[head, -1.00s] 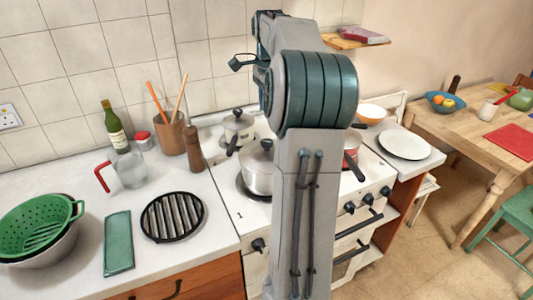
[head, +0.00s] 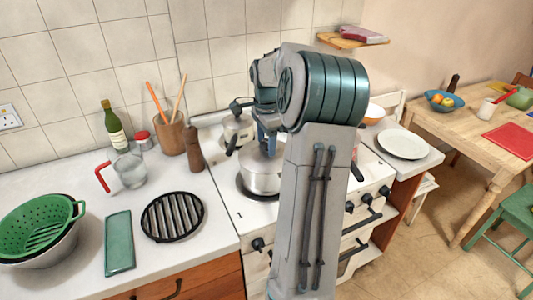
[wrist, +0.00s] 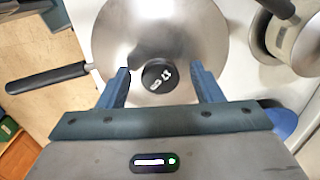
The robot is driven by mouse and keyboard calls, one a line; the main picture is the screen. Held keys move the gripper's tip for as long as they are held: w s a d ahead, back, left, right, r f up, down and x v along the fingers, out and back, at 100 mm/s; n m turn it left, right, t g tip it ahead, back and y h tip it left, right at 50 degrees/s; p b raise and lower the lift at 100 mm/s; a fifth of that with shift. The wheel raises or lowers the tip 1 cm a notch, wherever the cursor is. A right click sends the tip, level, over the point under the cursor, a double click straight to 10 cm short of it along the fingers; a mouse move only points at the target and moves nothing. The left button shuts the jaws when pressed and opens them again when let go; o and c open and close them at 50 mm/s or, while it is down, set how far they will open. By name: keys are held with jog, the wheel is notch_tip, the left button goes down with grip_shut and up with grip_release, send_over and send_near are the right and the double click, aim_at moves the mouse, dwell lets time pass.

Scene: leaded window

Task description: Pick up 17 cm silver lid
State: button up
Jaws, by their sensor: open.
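The silver lid (head: 254,160) lies on the silver pot (head: 262,182) on the stove. In the wrist view the lid (wrist: 125,30) is a round, shiny disc with a black knob (wrist: 158,76) at its middle. My gripper (wrist: 163,78) is open above the lid, with one blue finger on each side of the knob. I cannot tell how much height is left between fingertips and lid. In the head view my arm hides part of the pot and the lid's right side.
A smaller lidded pot (head: 238,130) stands behind on the stove, and shows at the upper right of the wrist view (wrist: 283,38). The pot's black handle (wrist: 45,78) sticks out left there. A pepper mill (head: 194,148) and a black grill trivet (head: 172,216) stand left.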

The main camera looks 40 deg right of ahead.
grip_shut()
jog(key=shift+r, duration=0.1)
